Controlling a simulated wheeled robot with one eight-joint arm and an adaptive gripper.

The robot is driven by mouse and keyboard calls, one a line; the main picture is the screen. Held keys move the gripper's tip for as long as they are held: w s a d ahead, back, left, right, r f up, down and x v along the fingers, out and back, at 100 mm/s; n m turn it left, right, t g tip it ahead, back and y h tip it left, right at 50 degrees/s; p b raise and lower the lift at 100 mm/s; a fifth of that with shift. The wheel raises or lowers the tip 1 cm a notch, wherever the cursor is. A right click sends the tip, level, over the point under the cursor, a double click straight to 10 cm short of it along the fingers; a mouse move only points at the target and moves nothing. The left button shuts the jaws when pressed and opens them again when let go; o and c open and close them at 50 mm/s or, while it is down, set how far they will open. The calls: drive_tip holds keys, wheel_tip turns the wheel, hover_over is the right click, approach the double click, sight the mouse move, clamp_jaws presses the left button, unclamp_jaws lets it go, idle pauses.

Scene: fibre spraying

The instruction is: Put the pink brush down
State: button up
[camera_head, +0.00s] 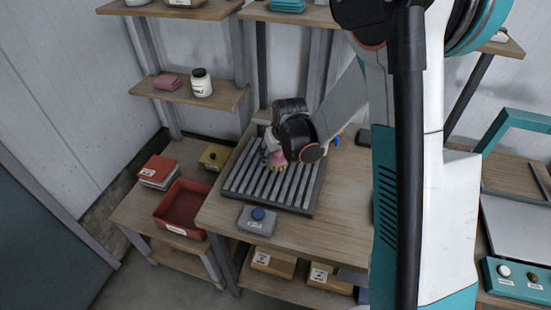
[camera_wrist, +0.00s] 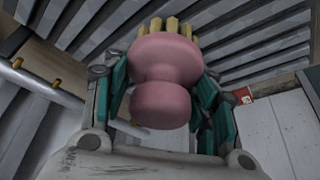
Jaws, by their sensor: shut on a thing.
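The pink brush (camera_wrist: 165,82) has a rounded pink handle and pale yellow bristles. In the wrist view my gripper (camera_wrist: 160,95) is shut on its handle, with teal fingers on both sides. The bristles point towards the slatted grey rack. In the head view the pink brush (camera_head: 277,158) shows small below my gripper (camera_head: 276,150), over the middle of the rack (camera_head: 238,184) on the wooden table (camera_head: 258,238). I cannot tell whether the bristles touch the slats. My wrist hides part of the brush in the head view.
A grey box with a blue knob (camera_head: 258,220) sits at the rack's front edge. A red tray (camera_head: 166,213), a red box (camera_head: 158,170) and a yellow box (camera_head: 213,156) stand on the lower table at left. Shelves (camera_head: 228,96) hang behind.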

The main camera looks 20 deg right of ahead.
drive_tip(key=shift+f, duration=0.75)
drive_tip(key=o, duration=1.1)
drive_tip(key=shift+f, duration=0.1)
